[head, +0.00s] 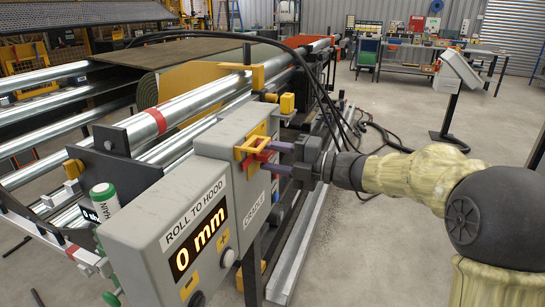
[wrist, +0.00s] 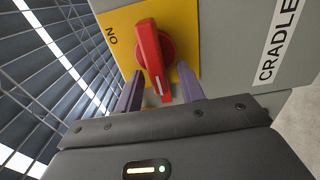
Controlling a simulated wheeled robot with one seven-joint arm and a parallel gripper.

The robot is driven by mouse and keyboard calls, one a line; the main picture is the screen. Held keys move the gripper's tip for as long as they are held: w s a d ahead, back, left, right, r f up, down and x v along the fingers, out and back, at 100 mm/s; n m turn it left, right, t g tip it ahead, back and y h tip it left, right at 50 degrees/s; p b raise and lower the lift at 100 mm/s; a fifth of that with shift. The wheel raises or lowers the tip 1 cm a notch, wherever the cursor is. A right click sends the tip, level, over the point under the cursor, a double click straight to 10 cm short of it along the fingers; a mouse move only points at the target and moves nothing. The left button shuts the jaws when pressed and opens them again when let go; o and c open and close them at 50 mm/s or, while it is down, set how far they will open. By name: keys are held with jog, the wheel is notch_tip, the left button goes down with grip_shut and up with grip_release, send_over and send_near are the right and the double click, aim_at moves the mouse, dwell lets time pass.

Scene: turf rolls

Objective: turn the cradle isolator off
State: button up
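The cradle isolator is a red rotary handle (wrist: 154,60) on a yellow plate (wrist: 185,50), on a grey box labelled CRADLE (wrist: 277,42). The word ON shows at the plate's upper left in the wrist view; no OFF mark is visible. The handle's white line is at its lower end, pointing towards my gripper. In the head view, the red handle (head: 262,155) is partly hidden by yellow parts and my fingers. My gripper (wrist: 160,93) is open, with one purple finger on each side of the handle and a small gap on each side. It also shows in the head view (head: 270,158).
A grey display box (head: 180,232) reading ROLL TO HOOD, 0 mm stands left of the isolator box. Metal rollers (head: 160,118) and a turf roll (head: 195,75) lie behind. Black cables (head: 335,100) hang behind my gripper. Open floor (head: 385,105) lies to the right.

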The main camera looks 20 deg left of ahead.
jog(key=s+d+p, duration=0.1)
jog(key=d, duration=1.6)
jog(key=shift+s+d, duration=0.2)
jog(key=shift+w, duration=0.1)
